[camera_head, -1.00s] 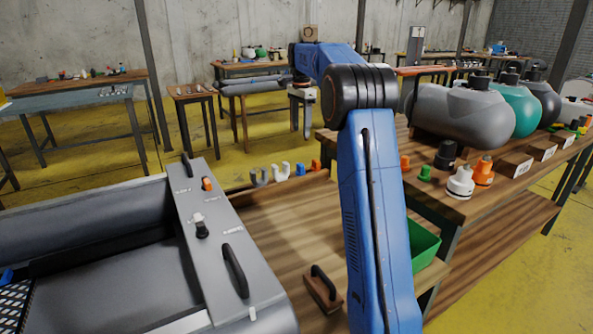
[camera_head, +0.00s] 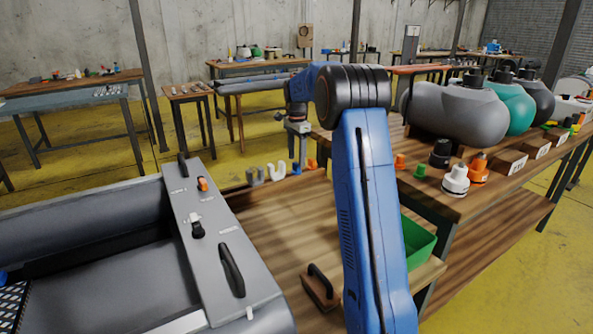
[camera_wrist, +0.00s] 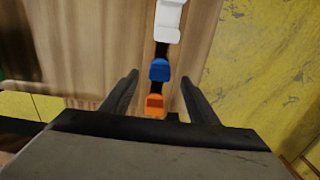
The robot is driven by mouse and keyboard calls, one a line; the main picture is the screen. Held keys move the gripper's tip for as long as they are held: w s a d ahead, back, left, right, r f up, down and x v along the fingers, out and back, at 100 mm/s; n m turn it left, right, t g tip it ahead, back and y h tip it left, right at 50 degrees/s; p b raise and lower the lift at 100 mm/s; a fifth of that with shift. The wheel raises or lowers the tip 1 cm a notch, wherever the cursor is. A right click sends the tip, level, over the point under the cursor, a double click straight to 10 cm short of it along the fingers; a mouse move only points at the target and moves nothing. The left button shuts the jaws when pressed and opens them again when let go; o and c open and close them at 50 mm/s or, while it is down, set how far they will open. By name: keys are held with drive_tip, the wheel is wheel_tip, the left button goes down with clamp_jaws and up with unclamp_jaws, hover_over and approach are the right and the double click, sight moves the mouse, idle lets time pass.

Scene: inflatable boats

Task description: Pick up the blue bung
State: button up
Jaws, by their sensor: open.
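The blue bung (camera_wrist: 159,70) sits in a row on the wooden bench, between an orange piece (camera_wrist: 154,103) and a white piece (camera_wrist: 168,20). My gripper (camera_wrist: 159,79) is open and empty in the wrist view. One fingertip shows on each side of the blue bung, with gaps on both sides. I cannot tell how far above it the tips are. In the head view my gripper (camera_head: 300,152) points down over the row, and the small blue bung (camera_head: 297,168) shows at its lower end, partly covered.
The grey inflatable boat (camera_head: 225,240) lies at the left of the bench. A green bin (camera_head: 418,248) and a dark-handled wooden block (camera_head: 320,287) are nearer. A table at the right bears grey and green tanks (camera_head: 460,112) and several caps.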

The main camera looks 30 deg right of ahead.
sight(297, 163)
wheel_tip(297, 163, down, 4)
drive_tip(key=shift+f, duration=0.2)
drive_tip(key=shift+c, duration=0.2)
drive_tip(key=c, duration=1.1)
wheel_tip(297, 163, up, 10)
drive_tip(key=shift+r, duration=0.1)
drive_tip(key=shift+s+a, duration=0.1)
drive_tip(key=shift+s, duration=0.05)
